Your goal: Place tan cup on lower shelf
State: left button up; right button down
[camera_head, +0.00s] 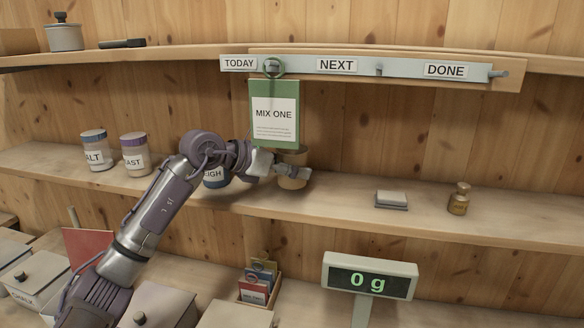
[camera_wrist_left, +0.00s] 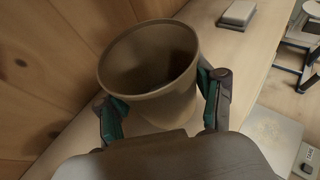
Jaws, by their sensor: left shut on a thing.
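The tan cup (camera_head: 293,170) is at the lower shelf (camera_head: 340,206) in the head view, below the green card. My left gripper (camera_head: 278,172) is shut on it. In the left wrist view the tan cup (camera_wrist_left: 150,75) is upright and looks empty, with the fingers of my left gripper (camera_wrist_left: 165,105) on both sides of it. The cup is over or on the shelf board; I cannot tell whether its base touches. My right gripper is not in view.
Labelled jars (camera_head: 94,150) stand left on the shelf, one (camera_head: 216,178) partly behind my arm. A grey block (camera_head: 391,199) and a small brown bottle (camera_head: 459,198) are to the right. A green MIX ONE card (camera_head: 274,112) hangs above. A scale display (camera_head: 369,280) reads 0 g below.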

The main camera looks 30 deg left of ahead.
pick_arm(q)
jog(key=shift+f+p, duration=0.4)
jog(key=shift+f, duration=0.75)
jog(key=o, duration=1.2)
jog(key=shift+o, duration=0.2)
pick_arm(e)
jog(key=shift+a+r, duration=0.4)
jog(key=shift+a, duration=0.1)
